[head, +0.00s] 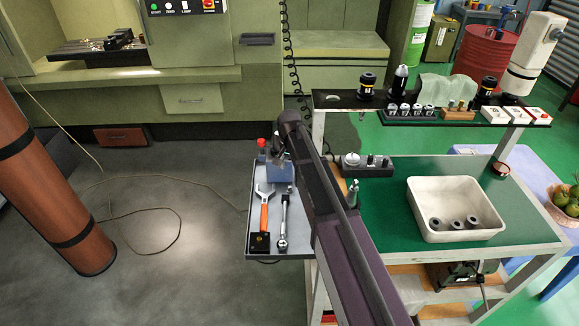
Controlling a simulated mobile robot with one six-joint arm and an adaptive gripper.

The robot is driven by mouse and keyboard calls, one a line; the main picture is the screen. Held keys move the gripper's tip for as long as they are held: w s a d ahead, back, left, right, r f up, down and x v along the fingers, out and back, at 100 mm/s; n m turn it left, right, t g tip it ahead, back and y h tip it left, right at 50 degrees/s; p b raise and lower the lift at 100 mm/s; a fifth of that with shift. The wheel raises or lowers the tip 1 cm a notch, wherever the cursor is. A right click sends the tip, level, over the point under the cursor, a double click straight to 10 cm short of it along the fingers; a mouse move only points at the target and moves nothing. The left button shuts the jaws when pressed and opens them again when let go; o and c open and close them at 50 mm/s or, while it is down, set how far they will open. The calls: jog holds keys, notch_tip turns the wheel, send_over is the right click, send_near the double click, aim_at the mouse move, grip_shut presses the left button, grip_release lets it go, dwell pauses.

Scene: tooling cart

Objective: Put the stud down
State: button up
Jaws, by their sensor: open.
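A small upright metal piece, possibly the stud (353,193), stands on the green cart top (390,215), just right of my arm and apart from my gripper. The arm hides part of the tray and the cart's left edge.
The side tray holds an orange-handled wrench (264,212), a ratchet (283,222) and a black block (260,242). A white bin (458,236) with several dark rings stands on the cart. A grey holder (367,168) stands behind; a raised shelf (340,101) carries tool holders and boxes.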

jog(key=shift+r+p, duration=0.75)
jog(key=shift+r, duration=0.25)
jog(key=shift+s, duration=0.1)
jog(key=s+d+n, duration=0.2)
jog(key=s+d, duration=0.4)
jog(key=s, duration=0.6)
jog(key=s+d+n, duration=0.3)
jog(key=s+d, duration=0.4)
jog(key=s, duration=0.5)
jog(key=shift+d, duration=0.3)
